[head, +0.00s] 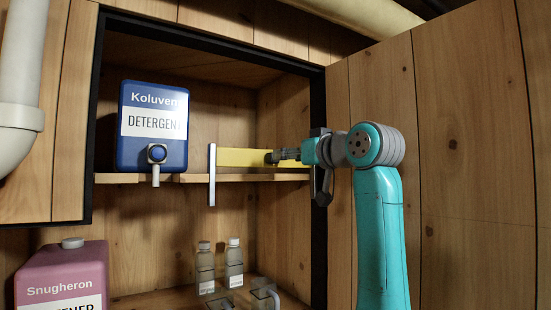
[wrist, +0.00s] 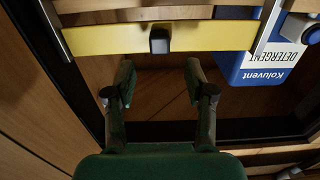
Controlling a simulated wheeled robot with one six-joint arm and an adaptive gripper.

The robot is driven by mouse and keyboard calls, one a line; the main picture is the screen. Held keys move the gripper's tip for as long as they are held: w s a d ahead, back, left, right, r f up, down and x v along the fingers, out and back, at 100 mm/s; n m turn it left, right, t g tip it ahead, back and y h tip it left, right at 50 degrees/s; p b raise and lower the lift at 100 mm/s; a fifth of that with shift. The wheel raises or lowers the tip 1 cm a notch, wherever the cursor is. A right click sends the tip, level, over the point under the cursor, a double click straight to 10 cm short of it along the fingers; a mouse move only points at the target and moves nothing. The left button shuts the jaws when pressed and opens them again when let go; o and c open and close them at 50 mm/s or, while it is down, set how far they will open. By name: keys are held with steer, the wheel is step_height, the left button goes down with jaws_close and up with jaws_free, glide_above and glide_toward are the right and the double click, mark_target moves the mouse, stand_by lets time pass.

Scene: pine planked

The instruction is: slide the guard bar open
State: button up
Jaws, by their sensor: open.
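The guard bar is a flat yellow bar (head: 240,157) across the right part of the cabinet's upper shelf. In the wrist view the yellow bar (wrist: 105,40) runs across the top, with a black knob (wrist: 160,39) at its middle. A metal upright (head: 212,175) stands at its left end in the head view. My gripper (wrist: 160,78) is open and empty, its two fingers spread below the knob in the wrist view, with a gap to it. In the head view my gripper (head: 276,157) covers the bar's right part.
A blue detergent container (head: 153,127) with a spout stands on the upper shelf, left of the bar. A pink container (head: 62,275) is at lower left. Small bottles (head: 234,262) stand on the lower shelf. The cabinet's dark frame (head: 318,200) is close to my arm.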

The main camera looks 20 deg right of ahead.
mark_target(271, 158)
steer(key=x, duration=0.7)
steer(key=shift+f, duration=0.1)
jaws_close()
